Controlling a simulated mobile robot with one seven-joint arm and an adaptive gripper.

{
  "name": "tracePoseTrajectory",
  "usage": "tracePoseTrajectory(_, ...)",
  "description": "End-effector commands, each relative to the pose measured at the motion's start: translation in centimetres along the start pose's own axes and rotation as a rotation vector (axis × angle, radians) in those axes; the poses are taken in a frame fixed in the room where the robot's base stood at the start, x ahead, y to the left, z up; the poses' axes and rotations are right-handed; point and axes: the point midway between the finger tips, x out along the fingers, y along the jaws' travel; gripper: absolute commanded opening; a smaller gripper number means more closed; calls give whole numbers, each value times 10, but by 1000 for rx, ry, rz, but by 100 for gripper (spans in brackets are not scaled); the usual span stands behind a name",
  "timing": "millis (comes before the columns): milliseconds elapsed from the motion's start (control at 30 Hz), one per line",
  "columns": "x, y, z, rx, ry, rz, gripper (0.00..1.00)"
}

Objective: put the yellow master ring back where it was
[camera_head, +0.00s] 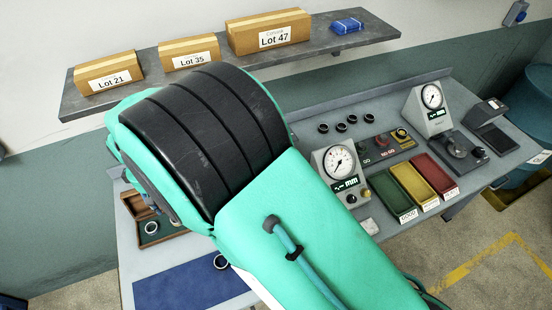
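A small yellow round piece (401,134), which looks like the yellow master ring, sits at the right end of a dark block marked GO and NO GO (386,150). It is too small to tell exactly how it is seated. My own teal and black arm fills the middle of the view and covers much of the bench. My gripper is not visible, so I cannot tell what it holds.
Dial gauges (338,160) (432,97) stand on the bench. Red, yellow and green trays (427,173) lie between them. Several dark rings (340,128) are behind. A blue mat (180,285) and wooden box (133,205) are left. A shelf (352,38) with cartons hangs above.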

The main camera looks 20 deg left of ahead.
Motion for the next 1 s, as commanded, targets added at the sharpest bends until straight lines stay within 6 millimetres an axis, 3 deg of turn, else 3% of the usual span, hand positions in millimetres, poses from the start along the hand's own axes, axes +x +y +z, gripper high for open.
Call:
tracePoseTrajectory(333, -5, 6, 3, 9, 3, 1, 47)
tracePoseTrajectory(467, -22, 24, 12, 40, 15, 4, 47)
tracePoseTrajectory(567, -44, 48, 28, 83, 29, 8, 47)
tracePoseTrajectory(767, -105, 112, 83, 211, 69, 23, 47)
tracePoseTrajectory(1000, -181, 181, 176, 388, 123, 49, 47)
